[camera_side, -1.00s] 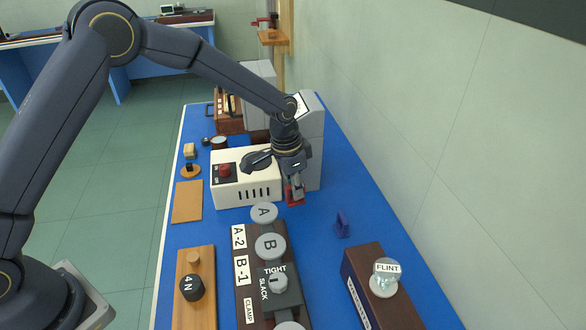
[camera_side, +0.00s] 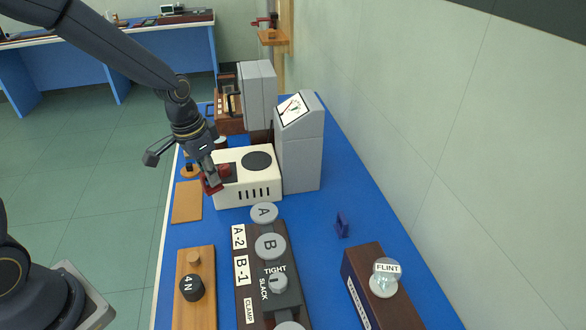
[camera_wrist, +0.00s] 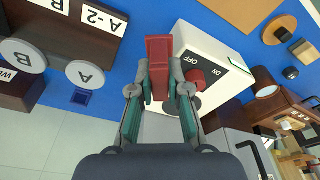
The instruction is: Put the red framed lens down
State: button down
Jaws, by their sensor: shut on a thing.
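My gripper (camera_side: 207,172) is shut on the red framed lens (camera_side: 211,185), which hangs at the left end of the white box. In the wrist view the red frame (camera_wrist: 159,52) is seen edge-on between my fingertips (camera_wrist: 160,84), so the glass does not show. The lens appears clear of the table, but its exact height is hard to tell. A tan mat (camera_side: 187,203) lies on the blue bench just to the left of and nearer than the lens.
The white box (camera_side: 248,191) with its red switch is close beside my gripper. A grey meter cabinet (camera_side: 300,158) stands to its right. The bench with lettered knobs (camera_side: 246,284) and a wooden board (camera_side: 197,260) are nearer. Blue bench around the small blue stand (camera_side: 342,226) is clear.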

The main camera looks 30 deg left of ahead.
jog(key=s+a+f+n, duration=0.2)
jog(key=s+a+n, duration=0.1)
jog(key=a, duration=0.6)
jog(key=f, duration=0.8)
jog(key=shift+a, duration=0.25)
jog(key=shift+f, duration=0.1)
jog(key=c, duration=1.1)
grip_release()
jog(key=shift+c, duration=0.2)
notch_tip(320, 180, up, 12)
jog(key=s, duration=0.2)
jog(key=s+d+r+t, duration=0.3)
jog(key=s+d+r, duration=0.7)
jog(key=s+r, duration=0.3)
jog(key=shift+r+t, duration=0.4)
jog(key=shift+r, duration=0.3)
